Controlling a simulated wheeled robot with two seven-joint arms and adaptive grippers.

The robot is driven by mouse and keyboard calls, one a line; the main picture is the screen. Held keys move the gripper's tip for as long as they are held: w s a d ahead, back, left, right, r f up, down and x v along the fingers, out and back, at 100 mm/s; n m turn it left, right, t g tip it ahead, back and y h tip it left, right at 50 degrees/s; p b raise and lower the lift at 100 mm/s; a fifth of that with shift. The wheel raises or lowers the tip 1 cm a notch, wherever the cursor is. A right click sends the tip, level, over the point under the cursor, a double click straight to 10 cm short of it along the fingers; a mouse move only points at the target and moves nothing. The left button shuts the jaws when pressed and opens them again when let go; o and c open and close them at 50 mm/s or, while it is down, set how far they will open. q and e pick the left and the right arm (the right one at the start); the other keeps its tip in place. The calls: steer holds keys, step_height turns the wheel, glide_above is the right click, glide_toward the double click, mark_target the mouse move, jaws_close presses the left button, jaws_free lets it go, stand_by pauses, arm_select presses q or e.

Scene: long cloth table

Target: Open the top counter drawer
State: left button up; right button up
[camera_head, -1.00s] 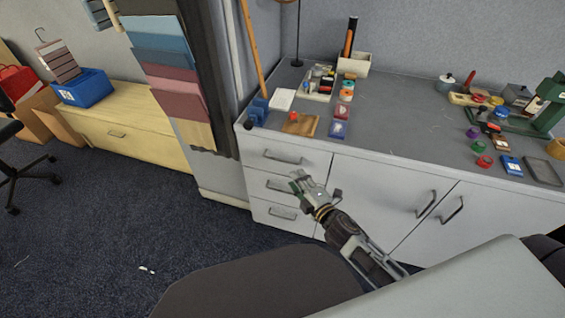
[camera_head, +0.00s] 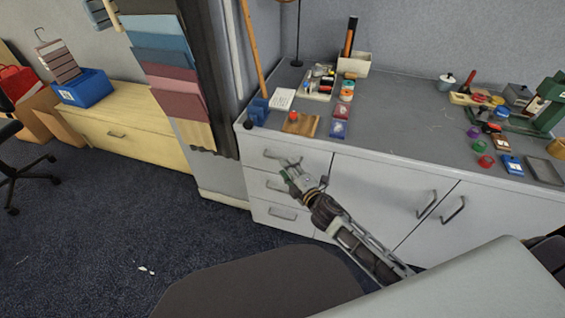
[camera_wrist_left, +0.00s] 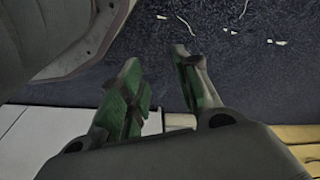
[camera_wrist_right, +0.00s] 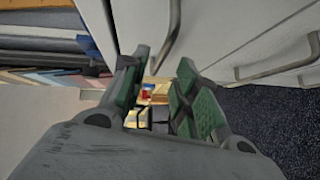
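The white counter has a stack of drawers at its left end. The top drawer (camera_head: 308,160) looks shut, with a grey bar handle (camera_head: 270,154) on its front. My right gripper (camera_head: 287,168) is at this handle in the head view and covers part of it. In the right wrist view, my right gripper (camera_wrist_right: 163,68) has its fingers apart, and a bar handle (camera_wrist_right: 172,28) reaches down to the fingertips. I cannot tell whether they touch. My left gripper (camera_wrist_left: 158,60) is open and empty above the floor in the left wrist view; it is hidden in the head view.
Two lower drawers, with handles such as the bottom one (camera_head: 282,214), lie below. Cabinet doors (camera_head: 385,195) stand to the right. Small items and tools sit on the countertop (camera_head: 400,125). A rack of hanging cloth samples (camera_head: 170,75) is at the left.

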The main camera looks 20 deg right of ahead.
arm_select(q)
steer(key=shift+d+r, duration=0.25)
steer(key=shift+r, duration=0.55)
arm_select(e)
steer(key=shift+x, duration=2.35)
jaws_close()
